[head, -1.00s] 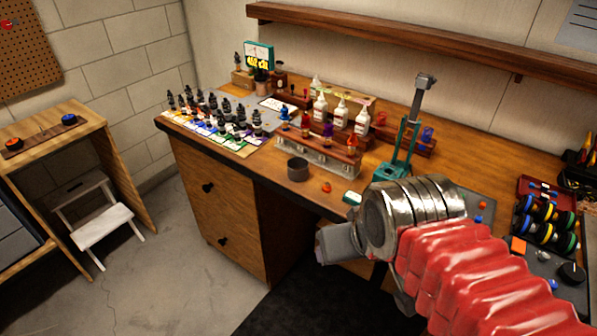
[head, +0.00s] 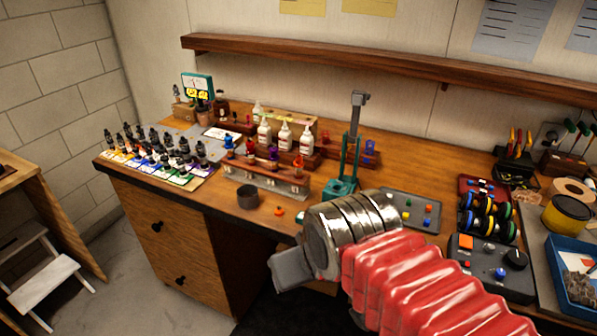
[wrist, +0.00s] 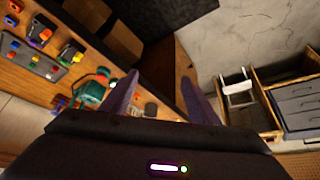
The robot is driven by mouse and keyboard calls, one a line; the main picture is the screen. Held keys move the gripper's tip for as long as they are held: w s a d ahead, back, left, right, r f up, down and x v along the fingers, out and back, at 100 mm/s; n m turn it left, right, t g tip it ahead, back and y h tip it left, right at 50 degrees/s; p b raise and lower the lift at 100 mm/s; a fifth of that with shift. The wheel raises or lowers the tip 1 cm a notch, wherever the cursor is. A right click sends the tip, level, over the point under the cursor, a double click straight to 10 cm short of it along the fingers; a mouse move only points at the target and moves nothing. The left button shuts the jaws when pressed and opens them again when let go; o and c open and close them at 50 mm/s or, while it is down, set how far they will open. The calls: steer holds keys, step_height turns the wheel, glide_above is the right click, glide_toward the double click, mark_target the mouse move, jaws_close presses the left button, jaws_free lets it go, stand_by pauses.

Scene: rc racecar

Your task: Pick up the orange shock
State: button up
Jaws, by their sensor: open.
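A wooden rack with a pale, clear base (head: 262,183) stands at the bench's front edge and holds several small coloured shocks. A red-orange one (head: 297,164) is at its right end; whether it is the orange shock is too small to tell. A small orange piece (head: 279,211) lies on the bench in front of the rack. My gripper (wrist: 160,78) is open and empty in the wrist view, its two dark fingers apart. In the head view a grey part of it shows low, in front of the bench edge, right of the rack and away from the shocks.
A dark cup (head: 248,197) stands just left of the orange piece. A green press (head: 346,165) stands right of the rack. White bottles (head: 284,137) are behind the rack, and dark bottles on coloured cards (head: 165,155) fill the left end. A shelf (head: 330,63) runs above.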

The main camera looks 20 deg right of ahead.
steer(key=shift+w+d, duration=0.3)
steer(key=shift+w, duration=0.15)
steer(key=shift+c, duration=1.4)
steer(key=w+d+t+h, duration=0.1)
steer(key=w+d, duration=0.2)
steer(key=w, duration=0.2)
steer(key=w+d+m+t+h, duration=0.1)
steer(key=w+d+t, duration=0.1)
steer(key=w+d, duration=0.2)
steer(key=w+d+t+h, duration=0.1)
steer(key=w+d, duration=0.3)
steer(key=w, duration=0.3)
steer(key=shift+w+d+m, duration=0.2)
steer(key=shift+w+m, duration=0.05)
steer(key=shift+m, duration=0.05)
steer(key=shift+c, duration=0.5)
steer(key=n+t+y, duration=0.1)
steer(key=t+y, duration=0.1)
steer(key=t, duration=0.2)
glide_toward(300, 170)
steer(key=shift+v, duration=1.35)
steer(key=shift+w, duration=0.1)
steer(key=x, duration=0.8)
steer(key=shift+w+f, duration=0.1)
steer(key=shift+w, duration=0.1)
steer(key=shift+w, duration=0.1)
